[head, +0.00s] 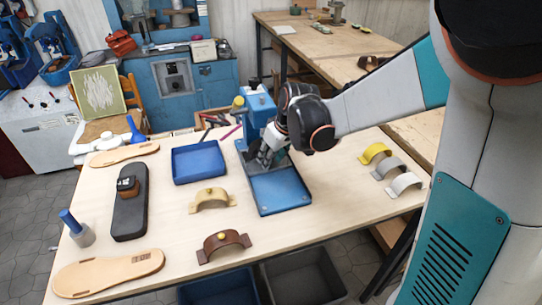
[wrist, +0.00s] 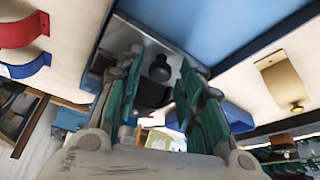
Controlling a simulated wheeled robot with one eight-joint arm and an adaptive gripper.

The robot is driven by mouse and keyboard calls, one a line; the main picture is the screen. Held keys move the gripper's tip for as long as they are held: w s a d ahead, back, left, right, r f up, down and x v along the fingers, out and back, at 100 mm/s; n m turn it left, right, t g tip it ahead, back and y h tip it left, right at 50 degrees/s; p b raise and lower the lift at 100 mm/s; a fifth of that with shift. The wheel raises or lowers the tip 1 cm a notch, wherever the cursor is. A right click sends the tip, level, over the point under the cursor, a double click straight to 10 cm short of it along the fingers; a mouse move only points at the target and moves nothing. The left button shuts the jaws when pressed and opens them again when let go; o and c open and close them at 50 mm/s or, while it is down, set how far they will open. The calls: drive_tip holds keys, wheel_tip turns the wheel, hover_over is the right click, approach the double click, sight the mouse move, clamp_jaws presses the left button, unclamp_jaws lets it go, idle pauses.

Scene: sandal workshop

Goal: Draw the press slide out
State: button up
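The blue press (head: 259,106) stands at the back middle of the table. A blue flat tray-like part (head: 281,190) extends from it toward the front; it also shows in the wrist view (wrist: 215,30). My gripper (head: 266,154) is low at the front of the press, over the rear end of that part. In the wrist view, my gripper (wrist: 161,66) has its green-padded fingers apart, with a dark round knob (wrist: 159,70) between or just beyond them. The knob stands over a grey metal surface. I cannot tell whether the fingers touch it. The press slide's outline is largely hidden by my gripper.
A blue tray (head: 198,163) lies left of the press. A tan strap form (head: 211,200) and a brown one (head: 223,246) lie in front. Yellow, grey and white straps (head: 374,153) lie at right. Bins (head: 303,278) are below the front edge.

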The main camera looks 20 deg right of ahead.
clamp_jaws()
drive_tip(key=s+p, duration=0.2)
drive_tip(key=s, duration=1.1)
drive_tip(key=shift+o, duration=2.1)
unclamp_jaws()
drive_tip(key=shift+s, duration=0.1)
wheel_tip(320, 180, up, 10)
